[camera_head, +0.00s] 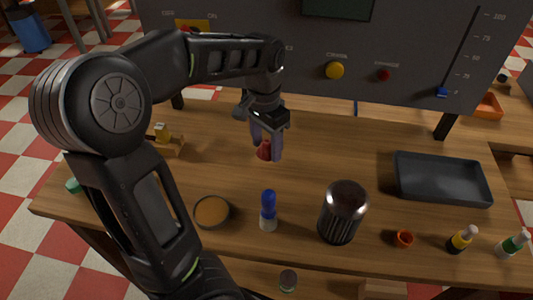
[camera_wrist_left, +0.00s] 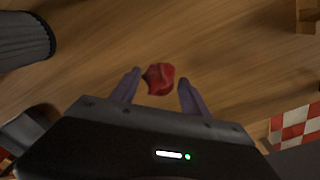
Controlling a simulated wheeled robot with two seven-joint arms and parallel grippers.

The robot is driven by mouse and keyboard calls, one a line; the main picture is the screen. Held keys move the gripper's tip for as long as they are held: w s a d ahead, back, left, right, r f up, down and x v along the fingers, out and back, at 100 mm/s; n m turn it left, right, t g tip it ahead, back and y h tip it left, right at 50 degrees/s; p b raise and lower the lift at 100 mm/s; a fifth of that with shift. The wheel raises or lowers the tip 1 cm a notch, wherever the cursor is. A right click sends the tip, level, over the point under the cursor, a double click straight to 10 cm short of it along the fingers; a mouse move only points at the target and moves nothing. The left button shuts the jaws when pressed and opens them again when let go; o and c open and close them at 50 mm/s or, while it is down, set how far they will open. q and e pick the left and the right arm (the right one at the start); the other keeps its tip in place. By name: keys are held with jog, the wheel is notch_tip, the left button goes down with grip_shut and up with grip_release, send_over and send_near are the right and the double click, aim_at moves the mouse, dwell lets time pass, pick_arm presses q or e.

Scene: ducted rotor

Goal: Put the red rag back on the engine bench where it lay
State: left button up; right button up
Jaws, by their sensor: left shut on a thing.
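The red rag (camera_head: 263,151) is a small crumpled bundle over the wooden bench (camera_head: 330,150). My left gripper (camera_head: 267,154) points down at it and is shut on it, with a purple-grey finger on either side. In the left wrist view the rag (camera_wrist_left: 159,78) shows between the fingertips of the left gripper (camera_wrist_left: 158,84), against bare wood. I cannot tell whether the rag touches the bench top. My right gripper is not in view.
A blue-capped bottle (camera_head: 268,211), a shallow brown round dish (camera_head: 212,211) and a dark ribbed cylinder (camera_head: 342,213) stand toward the front. A black tray (camera_head: 441,180) is at right. A grey control panel (camera_head: 410,45) rises behind. Bare wood surrounds the gripper.

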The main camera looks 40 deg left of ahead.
aim_at(267, 154)
pick_arm(q)
jog(key=shift+f, duration=0.1)
notch_tip(267, 154, down, 4)
jog(key=shift+r, duration=0.2)
jog(key=o, duration=1.3)
jog(key=shift+r, duration=0.1)
jog(key=r, duration=1.2)
jog(key=shift+a, duration=0.2)
